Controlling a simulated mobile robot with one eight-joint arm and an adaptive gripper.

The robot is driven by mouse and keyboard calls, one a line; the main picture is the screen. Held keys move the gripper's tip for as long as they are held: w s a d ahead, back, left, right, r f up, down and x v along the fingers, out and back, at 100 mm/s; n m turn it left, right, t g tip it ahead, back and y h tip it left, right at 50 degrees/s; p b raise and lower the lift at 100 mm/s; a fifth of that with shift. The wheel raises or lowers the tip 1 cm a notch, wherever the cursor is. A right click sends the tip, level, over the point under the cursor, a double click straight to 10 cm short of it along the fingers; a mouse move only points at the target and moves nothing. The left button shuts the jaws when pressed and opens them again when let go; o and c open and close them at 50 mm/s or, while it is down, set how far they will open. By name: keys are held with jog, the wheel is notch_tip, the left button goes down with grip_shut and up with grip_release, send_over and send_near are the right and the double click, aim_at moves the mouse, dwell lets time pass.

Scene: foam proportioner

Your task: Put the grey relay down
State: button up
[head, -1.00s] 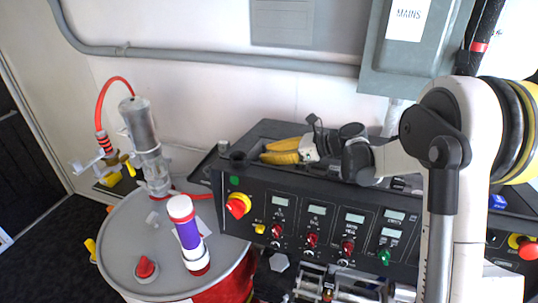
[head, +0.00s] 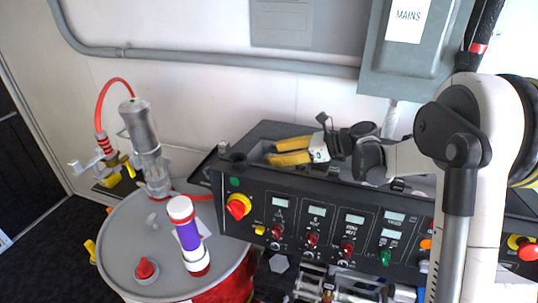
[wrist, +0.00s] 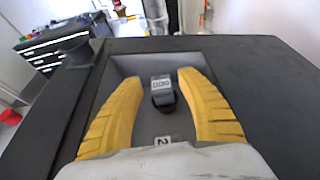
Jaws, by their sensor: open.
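The grey relay (wrist: 162,90) shows in the wrist view as a small dark grey block with a pale marked label. It sits in the recessed tray (wrist: 140,62) in the console top, near a tag marked 2 (wrist: 163,140). My gripper (wrist: 160,78) is open, with one yellow finger on each side of the relay and a visible gap to both. In the head view my gripper (head: 273,151) is over the console's top recess. I cannot make out the relay there. The wrist view does not clearly show whether the relay is seated or only resting.
The black console (head: 330,215) carries knobs and small displays on its front. A grey mains box (head: 415,55) hangs on the wall behind.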

jog(key=v, duration=0.9)
jog(key=shift+s+d, duration=0.1)
